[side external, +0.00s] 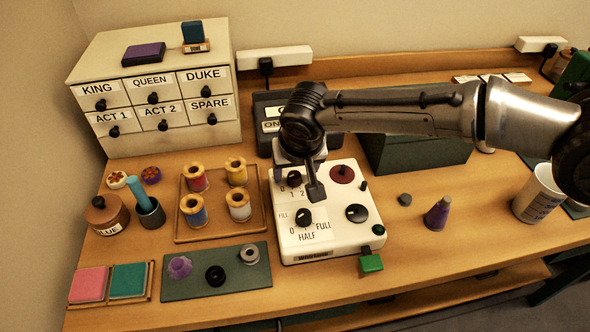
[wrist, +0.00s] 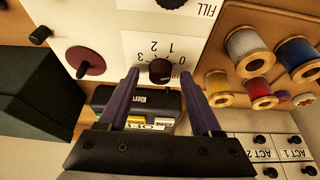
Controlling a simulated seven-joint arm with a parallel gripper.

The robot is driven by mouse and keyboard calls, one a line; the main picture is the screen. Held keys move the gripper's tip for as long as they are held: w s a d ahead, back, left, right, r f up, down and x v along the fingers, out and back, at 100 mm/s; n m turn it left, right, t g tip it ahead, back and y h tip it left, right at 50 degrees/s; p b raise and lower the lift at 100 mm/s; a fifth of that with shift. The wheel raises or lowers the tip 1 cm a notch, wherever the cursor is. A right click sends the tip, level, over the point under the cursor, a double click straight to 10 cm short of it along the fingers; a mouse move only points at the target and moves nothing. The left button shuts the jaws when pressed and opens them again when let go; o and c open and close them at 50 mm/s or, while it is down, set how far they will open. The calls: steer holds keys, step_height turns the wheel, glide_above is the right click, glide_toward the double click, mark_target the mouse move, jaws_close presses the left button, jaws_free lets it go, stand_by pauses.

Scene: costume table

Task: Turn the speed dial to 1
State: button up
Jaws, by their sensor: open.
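The white machine (side external: 330,247) stands in the middle of the table. Its upper-left dial (side external: 294,179) is a black knob marked with numbers; the wrist view shows this dial (wrist: 160,71) with 0, 1, 2 and 3 around it. Where its pointer sits is not clear. No "speed" label is readable. My gripper (wrist: 160,76) is open, with one fingertip on each side of the dial; I cannot tell whether they touch it. In the side view my gripper (side external: 313,187) partly covers the dial. A second dial (side external: 304,217) is marked FILL, 0, HALF and FULL.
A dark red disc (side external: 342,174) and another black knob (side external: 357,213) are on the machine. A black switch box (wrist: 140,102) is behind it. A tray of thread spools (side external: 218,217) stands left, and a purple cone (side external: 438,214) right. A green block (side external: 371,263) sits at the machine's front corner.

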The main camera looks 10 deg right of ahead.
jaws_close()
steer(key=shift+n, duration=0.3)
steer(key=n+y, duration=0.1)
steer(key=n, duration=0.2)
steer(key=shift+d+n+y, duration=0.15)
steer(key=shift+n+y, duration=0.15)
steer(key=shift+w+n+g+y, duration=0.1)
steer(key=shift+n+g+y, duration=0.25)
steer(key=shift+n, duration=0.8)
steer(key=shift+n+g+y, duration=0.25)
steer(key=shift+n+y, duration=0.2)
steer(key=shift+n, duration=0.7)
jaws_free()
